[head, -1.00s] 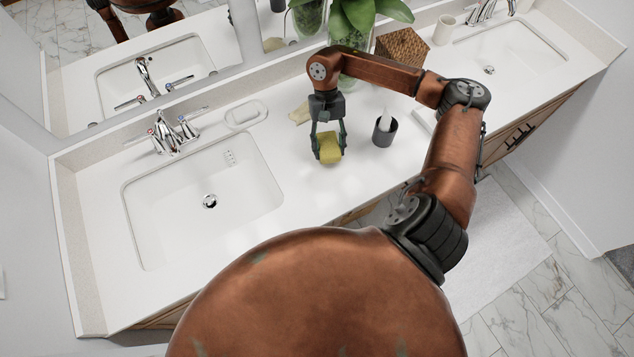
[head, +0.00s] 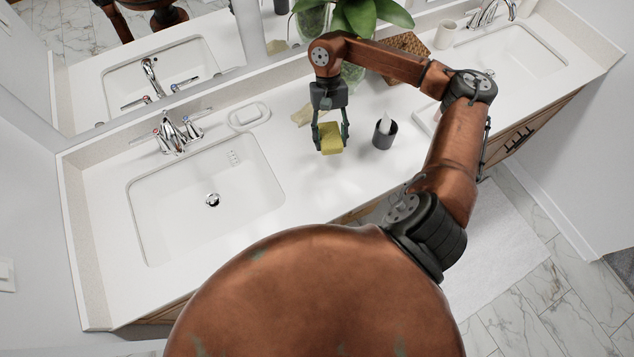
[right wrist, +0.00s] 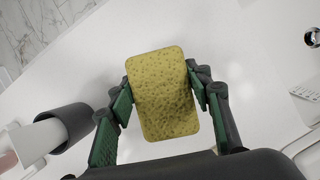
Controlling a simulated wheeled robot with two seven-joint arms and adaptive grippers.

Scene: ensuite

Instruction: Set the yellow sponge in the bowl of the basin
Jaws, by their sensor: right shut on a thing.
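The yellow sponge (head: 331,139) is between the fingers of my right gripper (head: 331,136), over the counter to the right of the near basin. In the right wrist view the sponge (right wrist: 162,94) fills the space between the green finger pads, and my right gripper (right wrist: 163,97) is shut on it. The basin bowl (head: 165,215) on the left is white and empty, with a round drain near its middle. My left gripper is not in view.
A dark cup (head: 384,134) stands just right of the sponge; it also shows in the right wrist view (right wrist: 75,125). A soap dish (head: 249,117) and a faucet (head: 178,132) are behind the basin. A plant in a glass vase (head: 353,72) stands behind my right arm. The counter between sponge and basin is clear.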

